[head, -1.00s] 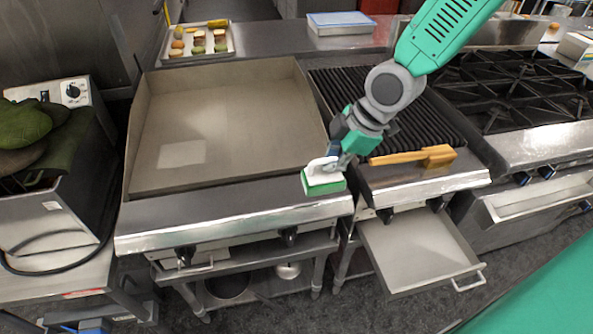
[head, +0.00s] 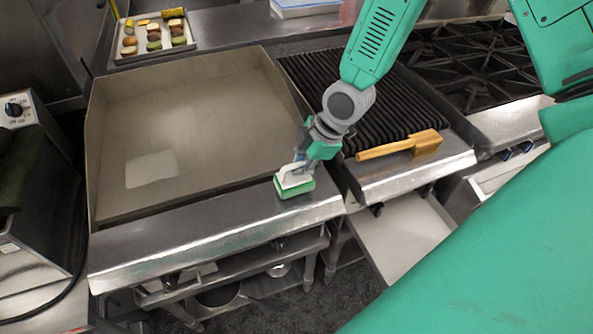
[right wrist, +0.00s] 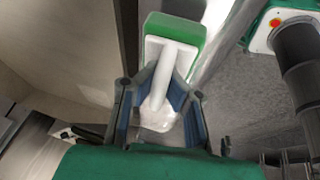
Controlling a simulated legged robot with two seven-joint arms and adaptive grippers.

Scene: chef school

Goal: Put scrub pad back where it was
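The scrub pad (head: 294,186) has a green pad and a white handle. It is at the right end of the griddle's steel front ledge (head: 215,226), pad side down; I cannot tell whether it touches the ledge. My right gripper (head: 300,167) is shut on its white handle from behind. In the right wrist view, the blue fingers (right wrist: 163,100) lie on both sides of the handle, and the green scrub pad (right wrist: 177,32) shows beyond them. My left gripper is not in view.
A wooden-handled brush (head: 400,146) lies on the front of the black ribbed grill (head: 400,100), right of my gripper. The flat griddle plate (head: 200,130) is empty. A tray of food (head: 120,49) stands behind it. An open drawer (head: 405,235) juts out below the grill.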

